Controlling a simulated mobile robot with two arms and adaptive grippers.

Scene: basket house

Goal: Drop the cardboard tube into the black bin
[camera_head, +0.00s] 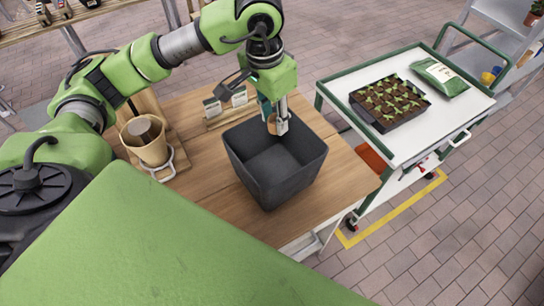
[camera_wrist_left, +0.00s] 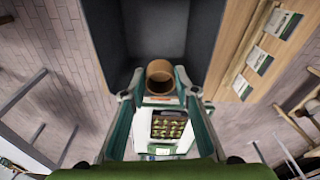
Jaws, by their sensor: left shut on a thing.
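The black bin (camera_head: 272,183) stands open and upright on the wooden table, and it looks empty inside. My left gripper (camera_head: 276,122) reaches over the bin's far rim and is shut on the brown cardboard tube (camera_head: 272,125). In the left wrist view the tube (camera_wrist_left: 160,76) shows its round open end between the fingertips (camera_wrist_left: 160,90), with the bin's dark interior (camera_wrist_left: 165,30) beyond it. The tube's lower end is over the bin opening. My right gripper is not in view.
The wooden table (camera_head: 335,168) also holds a tan pot (camera_head: 147,148) at left and a wooden rack with seed packets (camera_head: 227,102) behind the bin. A white cart (camera_head: 406,112) with a seedling tray (camera_head: 389,101) and a green bag (camera_head: 440,77) stands at right.

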